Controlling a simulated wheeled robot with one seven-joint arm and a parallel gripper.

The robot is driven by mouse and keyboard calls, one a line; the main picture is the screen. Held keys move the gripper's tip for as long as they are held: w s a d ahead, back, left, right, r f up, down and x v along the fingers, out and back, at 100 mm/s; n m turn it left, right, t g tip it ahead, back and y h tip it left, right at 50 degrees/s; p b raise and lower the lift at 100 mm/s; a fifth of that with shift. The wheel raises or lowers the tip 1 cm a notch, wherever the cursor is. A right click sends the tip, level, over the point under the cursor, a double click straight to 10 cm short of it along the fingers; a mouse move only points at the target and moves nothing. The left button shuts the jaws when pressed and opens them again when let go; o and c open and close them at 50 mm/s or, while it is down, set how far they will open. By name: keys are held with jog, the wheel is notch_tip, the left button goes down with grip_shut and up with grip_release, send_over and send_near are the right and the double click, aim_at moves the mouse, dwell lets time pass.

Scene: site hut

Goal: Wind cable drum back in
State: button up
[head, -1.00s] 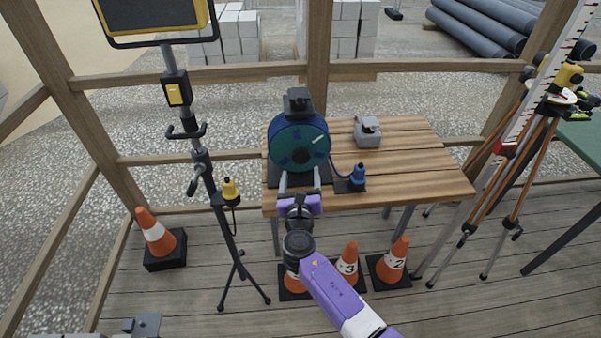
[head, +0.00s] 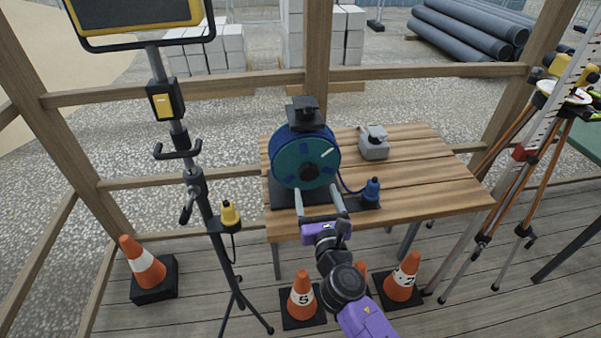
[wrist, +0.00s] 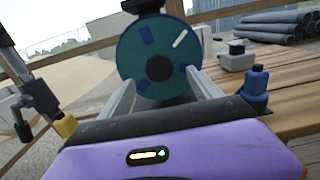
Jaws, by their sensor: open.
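The cable drum (head: 290,157) is a teal disc with a dark hub, upright on a black base at the left of the wooden table. A pale handle (head: 327,153) shows on the upper right of its face; it also shows in the wrist view (wrist: 181,40). A blue cable runs from the drum to a blue plug (head: 372,189) on a small dark plate at its right. My gripper (head: 320,196) is open and empty in front of the lower drum. In the wrist view, its two fingers (wrist: 160,88) point at the drum's face, one on each side of the hub.
A grey box (head: 373,143) stands behind the plug on the table (head: 430,170), whose right side is clear. A lamp stand (head: 205,200) with a yellow plug (head: 230,214) stands at left. Orange cones (head: 302,296) stand on the floor below. A tripod (head: 500,190) is at right.

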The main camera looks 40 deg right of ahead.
aim_at(310, 174)
jog(key=x, duration=0.7)
jog(key=shift+w+p, duration=0.3)
jog(key=shift+w, duration=0.15)
jog(key=shift+f, duration=0.1)
grip_shut()
